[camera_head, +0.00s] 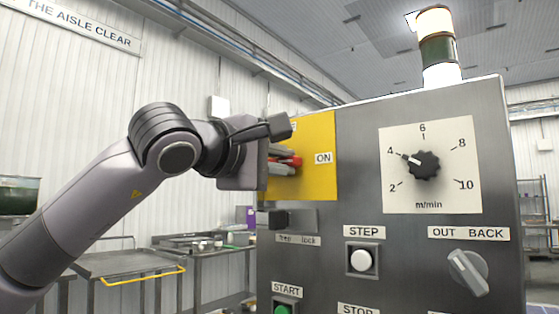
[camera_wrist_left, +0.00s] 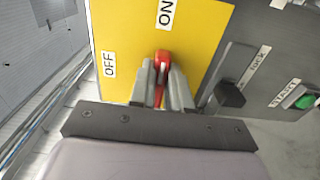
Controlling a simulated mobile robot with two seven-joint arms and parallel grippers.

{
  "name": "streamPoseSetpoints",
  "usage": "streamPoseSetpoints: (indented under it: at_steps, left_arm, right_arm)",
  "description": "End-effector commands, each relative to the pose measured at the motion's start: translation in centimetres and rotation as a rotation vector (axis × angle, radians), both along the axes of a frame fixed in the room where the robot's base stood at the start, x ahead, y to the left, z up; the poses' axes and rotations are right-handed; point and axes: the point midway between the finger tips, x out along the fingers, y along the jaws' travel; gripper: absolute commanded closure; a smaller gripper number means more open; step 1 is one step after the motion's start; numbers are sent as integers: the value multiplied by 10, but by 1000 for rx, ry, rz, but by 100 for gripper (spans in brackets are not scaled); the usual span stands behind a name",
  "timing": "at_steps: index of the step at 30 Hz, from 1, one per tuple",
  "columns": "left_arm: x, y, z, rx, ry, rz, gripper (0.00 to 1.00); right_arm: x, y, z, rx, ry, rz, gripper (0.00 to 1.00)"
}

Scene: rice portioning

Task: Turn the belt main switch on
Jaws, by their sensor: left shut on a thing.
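The belt main switch is a red handle (camera_head: 297,160) on a yellow plate (camera_head: 320,185) at the upper left of the grey control panel. The ON label (camera_head: 323,158) is right of the handle. My left gripper (camera_head: 284,161) is shut on the red handle, coming from the left. In the left wrist view, the red handle (camera_wrist_left: 162,62) is between the two fingers (camera_wrist_left: 163,85). Its visible part lies in line with the ON label (camera_wrist_left: 165,12); the OFF label (camera_wrist_left: 108,63) is to the left. The fingers hide part of the handle. My right gripper is not in view.
The panel also bears a speed dial (camera_head: 424,165), a white STEP button (camera_head: 361,260), an OUT/BACK knob (camera_head: 468,272), a green START button (camera_head: 283,309) and a dark lock lever (camera_head: 271,220) just below the plate. A lit signal tower (camera_head: 438,50) stands on top.

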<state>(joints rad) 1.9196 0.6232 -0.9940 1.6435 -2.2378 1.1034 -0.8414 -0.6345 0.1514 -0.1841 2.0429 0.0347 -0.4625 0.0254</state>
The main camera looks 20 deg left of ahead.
Motion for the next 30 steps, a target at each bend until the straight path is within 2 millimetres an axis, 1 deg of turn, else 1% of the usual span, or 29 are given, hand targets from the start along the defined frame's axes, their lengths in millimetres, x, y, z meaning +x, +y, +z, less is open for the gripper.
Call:
streamPoseSetpoints:
  at_steps: [7,8,9,10,20,23,30]
  left_arm:
    - [0,-1,-2,7,1,0,100]
    - [0,-1,-2,7,1,0,76]
    - [0,-1,-2,7,1,0,63]
    - [0,-1,-2,7,1,0,57]
    - [-3,1,-1,3,-1,0,57]
    - [-13,5,-1,2,-4,0,57]
    - [-50,18,-2,4,-3,1,57]
  right_arm:
    - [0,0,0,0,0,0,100]
    - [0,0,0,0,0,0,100]
    - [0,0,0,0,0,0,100]
    - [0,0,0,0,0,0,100]
    - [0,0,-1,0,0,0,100]
    - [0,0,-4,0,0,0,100]
    - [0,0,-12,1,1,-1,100]
